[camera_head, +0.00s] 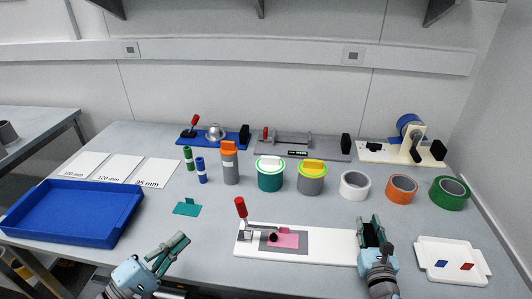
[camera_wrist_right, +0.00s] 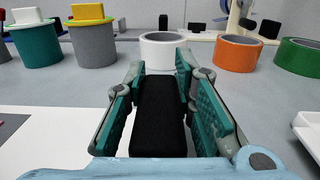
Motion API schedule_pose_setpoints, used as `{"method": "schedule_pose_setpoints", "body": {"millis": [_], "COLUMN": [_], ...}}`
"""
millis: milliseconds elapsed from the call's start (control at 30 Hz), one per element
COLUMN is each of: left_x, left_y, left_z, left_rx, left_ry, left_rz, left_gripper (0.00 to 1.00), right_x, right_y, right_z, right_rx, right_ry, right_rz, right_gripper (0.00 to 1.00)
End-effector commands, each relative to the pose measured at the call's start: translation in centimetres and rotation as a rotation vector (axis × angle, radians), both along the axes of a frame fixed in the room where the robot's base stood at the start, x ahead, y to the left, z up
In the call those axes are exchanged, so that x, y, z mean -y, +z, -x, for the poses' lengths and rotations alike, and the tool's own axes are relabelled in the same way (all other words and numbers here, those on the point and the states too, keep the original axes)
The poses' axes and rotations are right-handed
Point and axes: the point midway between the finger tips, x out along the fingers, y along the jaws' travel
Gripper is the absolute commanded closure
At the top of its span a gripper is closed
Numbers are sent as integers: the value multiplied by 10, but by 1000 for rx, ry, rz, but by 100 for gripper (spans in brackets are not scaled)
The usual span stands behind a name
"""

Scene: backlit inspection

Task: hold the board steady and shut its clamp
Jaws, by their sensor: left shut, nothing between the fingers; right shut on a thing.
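The white board (camera_head: 340,247) lies near the table's front edge. Its clamp has a red handle (camera_head: 240,207) standing nearly upright, leaning slightly left. The clamp's black tip (camera_head: 273,237) is over a pink piece (camera_head: 290,241) on a grey patch; I cannot tell if it presses. My right gripper (camera_head: 372,233) is shut on the black block (camera_wrist_right: 158,115) at the board's right end; the right wrist view shows the block between both fingers. My left gripper (camera_head: 168,253) is shut and empty, left of the board and apart from it.
A blue tray (camera_head: 125,207) is at left, a white tray (camera_head: 425,244) with small red and blue pieces at right. Bottles, lidded pots and tape rolls (camera_head: 401,188) stand behind the board. A teal piece (camera_head: 187,208) lies beyond my left gripper. More fixtures (camera_head: 300,150) line the back.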

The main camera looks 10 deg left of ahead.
Motion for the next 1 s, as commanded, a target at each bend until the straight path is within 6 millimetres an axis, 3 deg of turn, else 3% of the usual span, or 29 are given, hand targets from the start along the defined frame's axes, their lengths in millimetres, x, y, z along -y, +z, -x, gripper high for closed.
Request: {"method": "schedule_pose_setpoints", "body": {"millis": [233,267,400,767,1000], "left_x": [0,0,0,0,0], "left_y": [0,0,0,0,0], "left_z": [0,0,-1,-1,-1], "left_rx": [-1,-1,-1,0,0], "left_ry": [0,0,0,0,0], "left_rz": [1,1,1,1,1], "left_gripper": [100,100,100,100,100], "right_x": [0,0,0,0,2], "right_y": [-1,-1,0,0,-2], "right_z": [0,0,0,3,39], "right_rx": [-2,-2,-1,0,-1], "right_ry": [-1,-1,-1,0,-1], "right_rz": [-1,-1,0,1,3], "right_gripper": [100,73,53,53,53]}}
